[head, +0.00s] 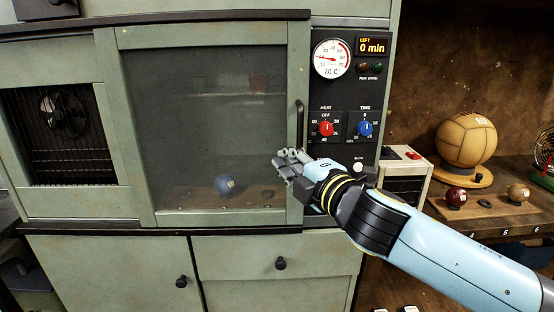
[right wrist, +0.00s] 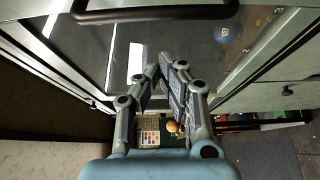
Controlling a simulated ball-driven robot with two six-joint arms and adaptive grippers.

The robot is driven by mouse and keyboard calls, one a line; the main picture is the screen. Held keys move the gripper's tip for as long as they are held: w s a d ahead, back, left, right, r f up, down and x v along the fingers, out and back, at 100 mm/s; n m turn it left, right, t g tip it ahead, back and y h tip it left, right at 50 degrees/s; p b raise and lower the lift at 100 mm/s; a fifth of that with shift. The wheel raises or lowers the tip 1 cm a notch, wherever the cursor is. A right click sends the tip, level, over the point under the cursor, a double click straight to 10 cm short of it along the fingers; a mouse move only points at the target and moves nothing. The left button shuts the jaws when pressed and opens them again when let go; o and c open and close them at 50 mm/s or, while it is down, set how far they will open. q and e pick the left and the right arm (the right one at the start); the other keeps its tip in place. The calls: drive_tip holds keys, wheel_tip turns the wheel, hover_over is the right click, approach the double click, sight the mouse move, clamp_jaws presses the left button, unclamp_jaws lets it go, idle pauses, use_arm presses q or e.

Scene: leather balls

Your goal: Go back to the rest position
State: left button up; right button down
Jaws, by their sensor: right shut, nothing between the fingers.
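My right gripper (head: 286,166) is in front of the green cabinet's lower right door frame, just left of the control panel. Its fingers are shut and empty. In the right wrist view the shut gripper (right wrist: 165,75) points towards the cabinet door, with the dark door handle (right wrist: 155,12) beyond it. The handle also shows in the head view (head: 299,125), above the gripper and apart from it as far as I can tell. The glass door (head: 200,100) is shut. A blue ball (head: 225,185) lies behind the glass on a brown board. My left gripper is not in view.
The control panel (head: 346,100) has a red and a blue knob and reads 0 min. To the right, a large tan ball (head: 466,139) sits on a stand, with a dark red ball (head: 456,197) and a small tan ball (head: 518,193) on a wooden rack. A white box (head: 404,178) stands between.

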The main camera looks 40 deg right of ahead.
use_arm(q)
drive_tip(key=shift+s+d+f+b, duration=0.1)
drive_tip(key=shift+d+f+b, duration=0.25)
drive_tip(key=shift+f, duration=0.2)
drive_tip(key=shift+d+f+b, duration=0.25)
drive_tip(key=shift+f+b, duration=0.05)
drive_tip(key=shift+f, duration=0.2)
use_arm(e)
drive_tip(key=shift+s+a, duration=0.2)
drive_tip(key=shift+s, duration=0.5)
drive_tip(key=shift+s+a, duration=0.25)
drive_tip(key=shift+s, duration=0.4)
drive_tip(key=shift+s+a, duration=0.2)
drive_tip(key=shift+s, duration=0.5)
